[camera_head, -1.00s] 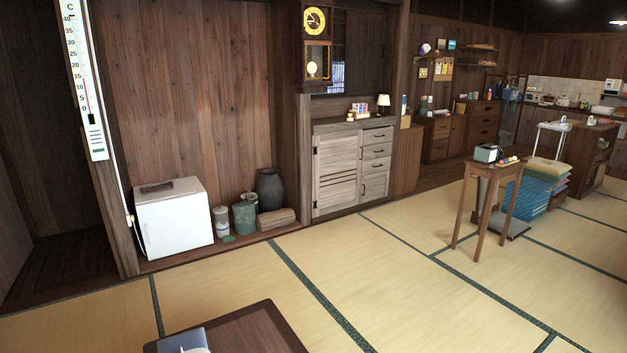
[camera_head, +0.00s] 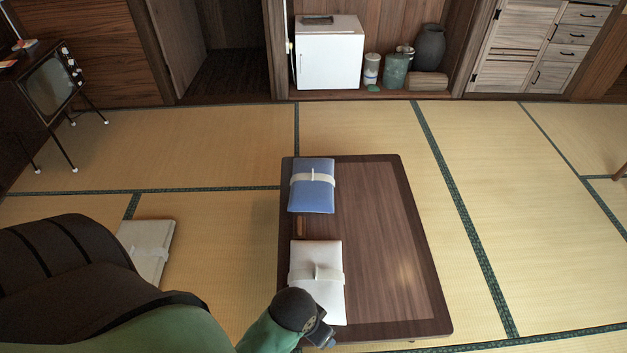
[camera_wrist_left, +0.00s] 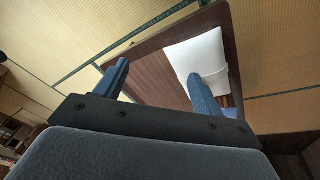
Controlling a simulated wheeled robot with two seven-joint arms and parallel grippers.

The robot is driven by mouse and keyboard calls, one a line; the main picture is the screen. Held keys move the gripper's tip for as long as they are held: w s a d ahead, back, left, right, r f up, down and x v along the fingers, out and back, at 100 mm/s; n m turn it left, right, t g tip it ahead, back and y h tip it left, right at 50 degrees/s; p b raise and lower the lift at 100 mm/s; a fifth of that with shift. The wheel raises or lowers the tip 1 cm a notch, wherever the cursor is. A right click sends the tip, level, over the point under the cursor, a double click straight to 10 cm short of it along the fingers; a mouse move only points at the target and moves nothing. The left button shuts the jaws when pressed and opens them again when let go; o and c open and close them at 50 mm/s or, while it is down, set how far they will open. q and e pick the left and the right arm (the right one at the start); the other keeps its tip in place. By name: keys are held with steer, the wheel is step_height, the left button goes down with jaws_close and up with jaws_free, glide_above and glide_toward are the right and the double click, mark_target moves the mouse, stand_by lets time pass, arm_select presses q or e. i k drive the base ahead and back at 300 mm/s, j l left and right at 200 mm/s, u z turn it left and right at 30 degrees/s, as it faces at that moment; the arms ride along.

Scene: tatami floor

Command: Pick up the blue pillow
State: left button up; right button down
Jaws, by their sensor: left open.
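The blue pillow (camera_head: 312,197), with a pale band across it, lies flat on the far left part of the low dark wooden table (camera_head: 385,235). A white pillow (camera_head: 316,285) with a similar band lies nearer on the same table. My left gripper (camera_head: 322,336) is at the table's near edge, just below the white pillow and apart from the blue one. In the left wrist view my left gripper (camera_wrist_left: 158,71) has its two fingers spread, empty, with the table behind them and a white pillow (camera_wrist_left: 188,58) partly behind one finger. My right gripper is not in view.
Another pale pillow (camera_head: 147,248) lies on the tatami left of the table, partly hidden by my arm. An old television (camera_head: 50,90) stands on thin legs at the far left. A white fridge (camera_head: 329,55) and jars line the back wall. The tatami right of the table is clear.

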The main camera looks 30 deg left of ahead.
mark_target(312, 182)
steer(key=i+l+z, duration=0.45)
steer(key=l, duration=0.2)
steer(key=i+l+z, duration=0.45)
steer(key=l, duration=0.15)
steer(key=i+l+z, duration=0.4)
steer(key=i+l+u, duration=0.2)
steer(key=i, duration=0.25)
steer(key=i+l+u, duration=0.2)
steer(key=i, duration=0.3)
steer(key=i+j+u, duration=0.2)
steer(key=u, duration=0.3)
steer(key=i+u, duration=0.45)
steer(key=i+j+u, duration=0.1)
steer(key=i+u, duration=0.15)
steer(key=u, duration=0.25)
steer(key=i+l+u, duration=0.15)
steer(key=u, duration=0.3)
steer(key=i+j+u, duration=0.35)
steer(key=i+u, duration=0.35)
steer(key=i+j+u, duration=0.15)
steer(key=i+u, duration=0.2)
steer(key=i+j, duration=0.1)
